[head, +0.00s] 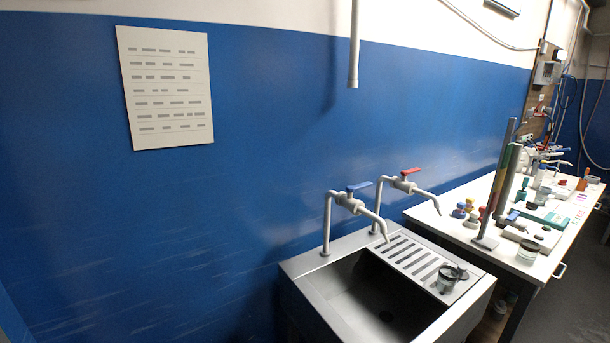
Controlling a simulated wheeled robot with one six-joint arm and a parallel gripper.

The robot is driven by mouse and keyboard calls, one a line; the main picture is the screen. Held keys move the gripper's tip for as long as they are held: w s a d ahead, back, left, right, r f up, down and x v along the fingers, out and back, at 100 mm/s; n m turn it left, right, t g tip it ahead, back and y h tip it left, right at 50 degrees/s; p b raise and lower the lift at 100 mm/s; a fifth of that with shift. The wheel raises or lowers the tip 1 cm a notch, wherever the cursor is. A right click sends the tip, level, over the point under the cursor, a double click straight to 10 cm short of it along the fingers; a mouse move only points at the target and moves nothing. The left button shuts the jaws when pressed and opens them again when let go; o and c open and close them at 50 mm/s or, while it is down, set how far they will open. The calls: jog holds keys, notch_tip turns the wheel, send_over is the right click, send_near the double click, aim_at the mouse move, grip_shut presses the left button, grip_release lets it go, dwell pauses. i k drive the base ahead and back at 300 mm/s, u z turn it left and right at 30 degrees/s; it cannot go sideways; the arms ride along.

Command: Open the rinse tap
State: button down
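Two pale grey taps stand at the back of a grey sink (305,265). The nearer tap (348,203) has a blue lever (359,187), and its spout points down over the basin. The farther tap (404,184) has a red lever (411,171), and its spout hangs over the right side of the sink. No label shows which one is the rinse tap. I see no water flowing from either spout. My gripper is not in view.
A small jar (447,279) stands on the slotted drainboard (411,254) right of the basin. A white bench (461,238) with bottles, trays and upright posts lies beyond. A pipe (354,45) hangs above. A paper sheet (166,88) is on the blue wall.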

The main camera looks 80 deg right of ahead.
aim_at(349, 189)
jog(key=i, duration=0.25)
jog(key=z, duration=1.15)
